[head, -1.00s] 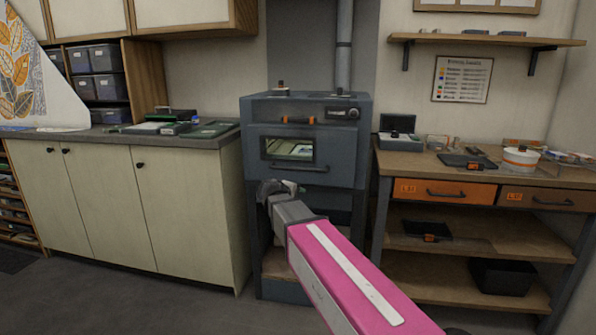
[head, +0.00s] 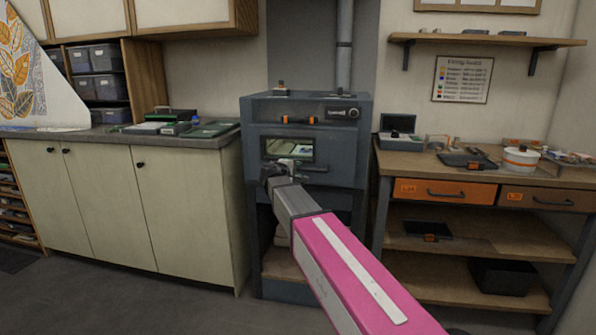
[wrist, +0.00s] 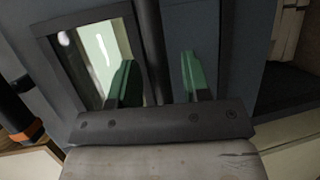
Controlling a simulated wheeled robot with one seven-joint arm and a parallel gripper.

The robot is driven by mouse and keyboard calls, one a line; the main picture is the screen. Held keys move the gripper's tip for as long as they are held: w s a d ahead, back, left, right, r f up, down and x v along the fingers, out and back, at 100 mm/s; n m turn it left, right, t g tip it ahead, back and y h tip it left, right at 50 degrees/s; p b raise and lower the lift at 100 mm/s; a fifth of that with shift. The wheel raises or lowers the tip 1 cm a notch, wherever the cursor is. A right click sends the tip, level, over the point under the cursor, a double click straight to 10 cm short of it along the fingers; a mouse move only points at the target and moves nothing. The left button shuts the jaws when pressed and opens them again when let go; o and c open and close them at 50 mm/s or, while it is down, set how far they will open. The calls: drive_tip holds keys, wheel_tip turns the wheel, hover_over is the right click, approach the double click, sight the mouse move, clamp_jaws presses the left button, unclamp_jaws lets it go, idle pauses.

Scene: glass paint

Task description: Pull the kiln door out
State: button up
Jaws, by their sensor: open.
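The kiln (head: 347,139) is a blue-grey box on a stand, and its door (head: 335,150) has a small window (head: 275,147); it looks closed. A dark bar handle (head: 318,169) runs below the window, its left part hidden behind my gripper (head: 291,163). In the wrist view the window (wrist: 96,55) is at the left and the dark handle bar (wrist: 150,45) runs upright in the picture. My gripper (wrist: 158,72) is open, with one green-padded finger on each side of the bar. I cannot tell whether either finger touches it.
A cream cabinet (head: 180,205) with a grey worktop stands left of the kiln. A wooden workbench (head: 420,165) with orange-fronted drawers stands to the right. Open floor (head: 130,300) lies in front. An orange-marked latch (head: 298,120) sits above the window.

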drive_tip(key=shift+w+d+f, duration=0.1)
drive_tip(key=shift+w+d, duration=0.3)
drive_tip(key=shift+w, duration=0.1)
clamp_jaws()
drive_tip(key=shift+s, duration=0.1)
